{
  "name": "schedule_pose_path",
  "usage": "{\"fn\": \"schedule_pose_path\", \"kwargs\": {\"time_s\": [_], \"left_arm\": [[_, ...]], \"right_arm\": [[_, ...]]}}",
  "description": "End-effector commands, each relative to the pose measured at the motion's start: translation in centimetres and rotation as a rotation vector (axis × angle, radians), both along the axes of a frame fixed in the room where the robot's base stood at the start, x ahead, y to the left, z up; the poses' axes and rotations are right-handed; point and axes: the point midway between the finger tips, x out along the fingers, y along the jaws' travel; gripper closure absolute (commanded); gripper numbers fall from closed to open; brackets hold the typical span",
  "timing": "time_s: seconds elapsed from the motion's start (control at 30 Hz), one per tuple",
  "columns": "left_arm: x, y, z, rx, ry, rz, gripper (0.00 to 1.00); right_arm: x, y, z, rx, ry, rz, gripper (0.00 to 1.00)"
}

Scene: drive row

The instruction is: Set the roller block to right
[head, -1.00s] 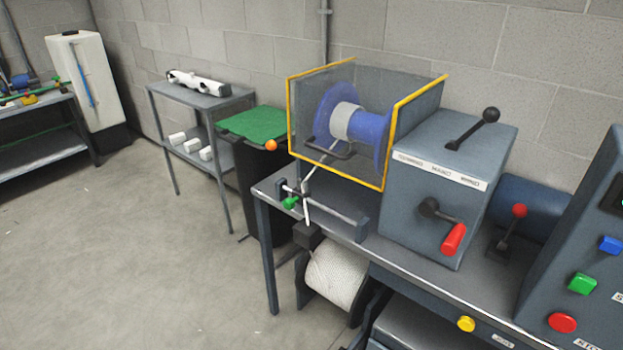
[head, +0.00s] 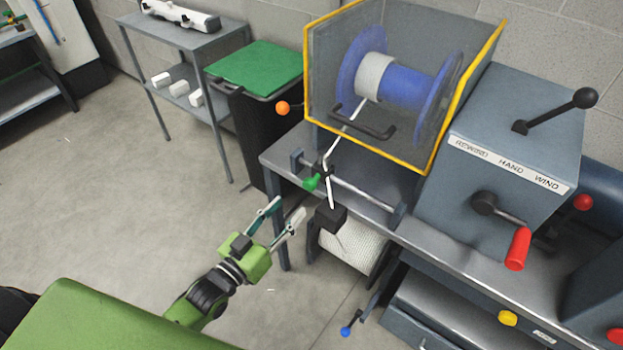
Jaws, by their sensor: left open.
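The roller block (head: 325,170) is a small dark block with a green knob (head: 311,183). It sits on a thin grey rail (head: 362,196) at the front of the bench, near the rail's left end. A white line runs from the blue spool (head: 405,82) down past the block. My left gripper (head: 288,208) is green with two slim fingers spread apart. It is open and empty, in front of the bench and below and left of the green knob, apart from it. My right gripper is not in view.
A yellow-edged clear guard (head: 440,135) with a black handle stands behind the rail. A grey winder box with a red crank (head: 517,248) is to the right. A white reel (head: 350,250) hangs below. A green-lidded bin (head: 257,68) stands left; the floor in front is open.

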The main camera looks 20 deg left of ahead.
Motion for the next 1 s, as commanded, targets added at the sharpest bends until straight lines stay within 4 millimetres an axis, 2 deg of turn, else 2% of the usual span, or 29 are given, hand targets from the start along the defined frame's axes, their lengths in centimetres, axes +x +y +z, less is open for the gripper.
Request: {"fn": "schedule_pose_path", "kwargs": {"time_s": [0.03, 0.3, 0.5, 0.7, 1.0], "left_arm": [[1.1, -0.2, 0.2, 0.0, -0.004, 0.002, 0.59], [5.8, -1.7, 0.2, 0.0, -0.002, 0.001, 0.59], [8.6, -2.6, 0.1, 0.001, 0.0, 0.001, 0.59], [10.1, -3.1, 0.0, 0.001, 0.001, 0.001, 0.59], [10.3, -3.2, -0.1, 0.002, 0.002, 0.001, 0.59]], "right_arm": [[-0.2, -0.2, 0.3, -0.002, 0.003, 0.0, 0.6], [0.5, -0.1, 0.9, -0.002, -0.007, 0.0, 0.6], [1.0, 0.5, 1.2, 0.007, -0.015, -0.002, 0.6], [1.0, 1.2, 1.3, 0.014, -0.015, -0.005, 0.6], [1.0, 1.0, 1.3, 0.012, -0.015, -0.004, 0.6]]}}
